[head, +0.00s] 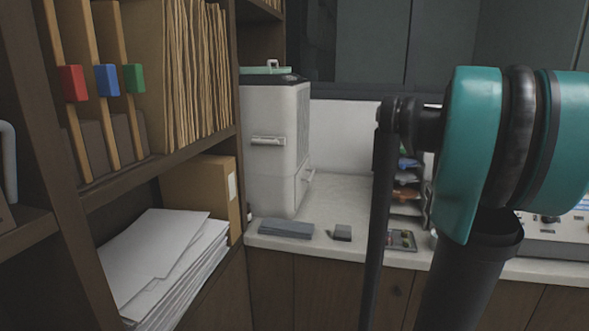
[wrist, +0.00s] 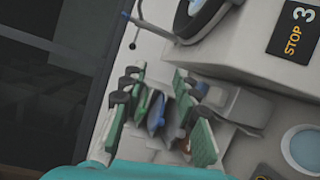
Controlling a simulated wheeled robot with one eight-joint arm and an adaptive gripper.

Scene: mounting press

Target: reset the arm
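My arm (head: 480,150), with a teal joint and black links, stands in the right half of the head view and hides part of the counter behind it. My gripper (wrist: 158,82) shows only in the wrist view. Blue, grey and orange-brown items show between and behind the fingers, apparently farther away. The gripper is outside the head view.
A wooden shelf (head: 160,165) with folders and papers fills the left. A white cabinet unit (head: 270,150) stands on the pale counter (head: 340,195). Dark slabs (head: 287,229) and a small block (head: 342,233) lie near its front edge. The wrist view shows a machine's "STOP 3" label (wrist: 297,30).

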